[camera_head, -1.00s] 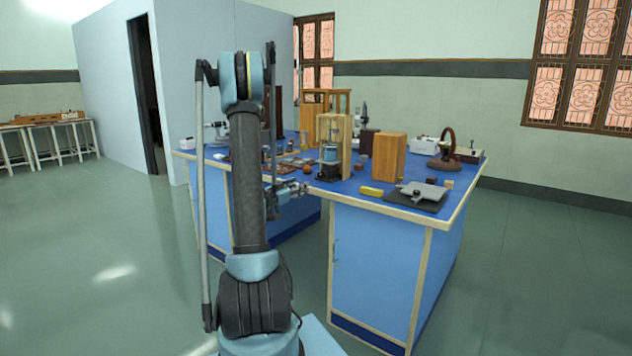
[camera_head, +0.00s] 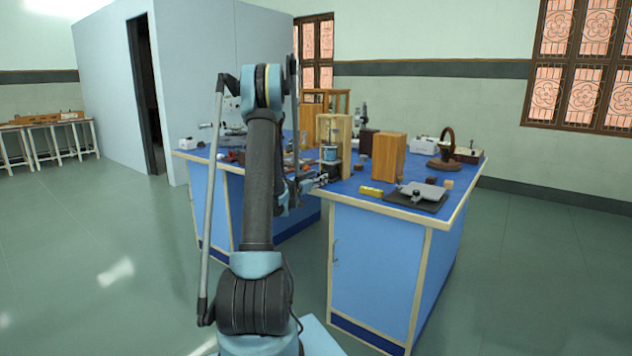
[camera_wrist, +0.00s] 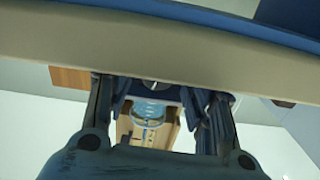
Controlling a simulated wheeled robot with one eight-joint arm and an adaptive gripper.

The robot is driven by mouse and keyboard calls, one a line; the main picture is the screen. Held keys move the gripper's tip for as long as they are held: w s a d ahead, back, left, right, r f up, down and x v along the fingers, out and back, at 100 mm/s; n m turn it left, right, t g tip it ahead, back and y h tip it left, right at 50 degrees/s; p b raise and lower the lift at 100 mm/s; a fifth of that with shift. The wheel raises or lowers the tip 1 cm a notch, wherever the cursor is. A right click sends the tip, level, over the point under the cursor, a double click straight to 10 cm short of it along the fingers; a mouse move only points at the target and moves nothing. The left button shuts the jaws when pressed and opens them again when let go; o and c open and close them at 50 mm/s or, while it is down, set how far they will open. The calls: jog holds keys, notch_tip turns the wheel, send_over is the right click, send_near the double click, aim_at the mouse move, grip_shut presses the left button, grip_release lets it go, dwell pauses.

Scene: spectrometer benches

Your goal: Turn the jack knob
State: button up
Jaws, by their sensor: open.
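The jack (camera_head: 330,171) is a small dark stand near the front edge of the blue bench top, with a blue-and-clear vessel (camera_head: 329,154) on it. My gripper (camera_head: 322,180) is at bench-top height at the jack's near left side, partly covering its base. In the wrist view my gripper's two fingers (camera_wrist: 158,112) are apart. A small pale round part, which looks like the jack knob (camera_wrist: 153,85), shows between them. The vessel (camera_wrist: 152,108) shows behind it. I cannot tell whether a finger touches the knob.
The pale bench edge (camera_wrist: 150,50) crosses the wrist view close to the fingers. On the bench, a wooden box (camera_head: 388,157) stands right of the jack. A yellow block (camera_head: 371,190) and a grey plate device (camera_head: 421,190) lie nearer the front. Open floor surrounds the bench.

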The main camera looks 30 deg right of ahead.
jog(key=c, duration=1.1)
jog(key=shift+n, duration=0.8)
jog(key=o, duration=1.1)
jog(key=v, duration=1.2)
